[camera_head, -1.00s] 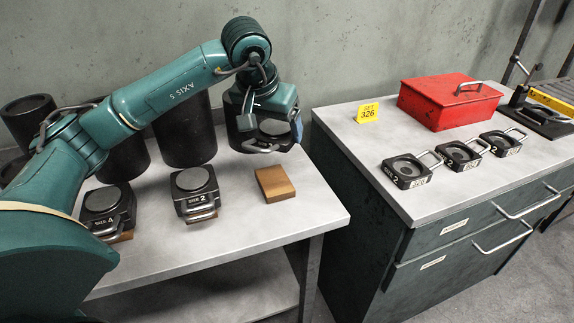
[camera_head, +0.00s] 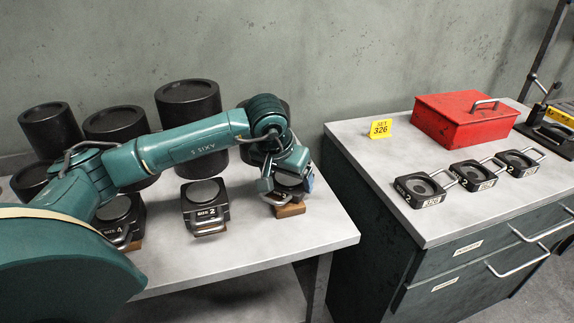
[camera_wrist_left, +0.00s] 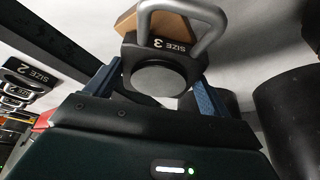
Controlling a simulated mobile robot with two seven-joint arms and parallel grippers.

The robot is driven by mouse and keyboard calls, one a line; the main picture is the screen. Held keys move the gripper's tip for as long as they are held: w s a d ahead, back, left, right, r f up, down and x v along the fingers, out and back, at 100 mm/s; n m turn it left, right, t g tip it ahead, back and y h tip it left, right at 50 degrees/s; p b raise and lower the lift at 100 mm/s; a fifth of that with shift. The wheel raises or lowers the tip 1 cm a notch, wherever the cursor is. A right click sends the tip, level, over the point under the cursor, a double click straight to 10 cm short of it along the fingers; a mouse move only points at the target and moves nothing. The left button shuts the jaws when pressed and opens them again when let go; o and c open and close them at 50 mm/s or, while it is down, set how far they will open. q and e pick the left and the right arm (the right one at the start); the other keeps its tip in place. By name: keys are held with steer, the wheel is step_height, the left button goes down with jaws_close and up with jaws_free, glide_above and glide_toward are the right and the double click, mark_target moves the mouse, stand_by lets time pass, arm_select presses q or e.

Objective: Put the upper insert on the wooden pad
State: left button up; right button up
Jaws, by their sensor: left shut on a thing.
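The upper insert is a dark block with a round grey face and a metal handle; the wrist view reads SIZE 3 on it (camera_wrist_left: 158,75). My left gripper (camera_wrist_left: 153,88) is shut on its sides. In the head view my left gripper (camera_head: 288,182) holds the insert (camera_head: 284,195) over the wooden pad (camera_head: 291,211), at the right end of the left table. The pad's front shows beneath it, and part of the pad (camera_wrist_left: 127,22) shows behind the handle in the wrist view. Whether insert and pad touch is hard to tell. My right gripper is not in view.
The size 2 insert (camera_head: 204,203) and the size 4 insert (camera_head: 119,217) stand to the left on the same table. Black cylinders (camera_head: 188,105) stand behind. Across a gap, a cabinet holds a red box (camera_head: 464,120) and several handled dies (camera_head: 421,188).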

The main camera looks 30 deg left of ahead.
arm_select(q)
steer(key=shift+w, duration=0.1)
steer(key=o, duration=2)
steer(key=shift+f, duration=0.2)
steer(key=shift+c, duration=0.2)
steer(key=v, duration=1.2)
steer(key=shift+s, duration=0.2)
steer(key=shift+r, duration=0.1)
